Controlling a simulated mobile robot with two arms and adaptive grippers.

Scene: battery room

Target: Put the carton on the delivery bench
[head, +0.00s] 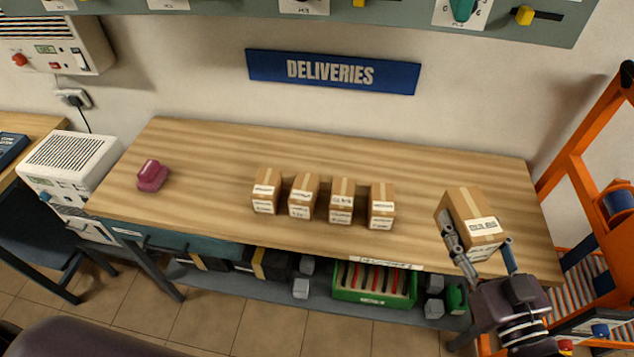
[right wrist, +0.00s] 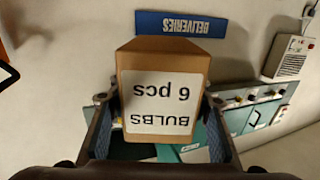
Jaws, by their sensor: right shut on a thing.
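The carton (head: 470,215) is a brown box with tape along its top and a white label. In the right wrist view the carton (right wrist: 163,62) shows its label upside down, reading "BULBS 6 pcs". My right gripper (head: 478,238) is shut on it, one finger on each side. The carton appears over the right front part of the wooden delivery bench (head: 230,160), under a blue "DELIVERIES" sign (head: 332,72). I cannot tell whether its underside touches the bench top. My left gripper is not in view.
Several similar small cartons (head: 342,201) stand in a row mid-bench, left of the held one. A pink object (head: 152,175) lies at the left end. An orange rack (head: 590,150) stands at the right. Bench top around the held carton is clear.

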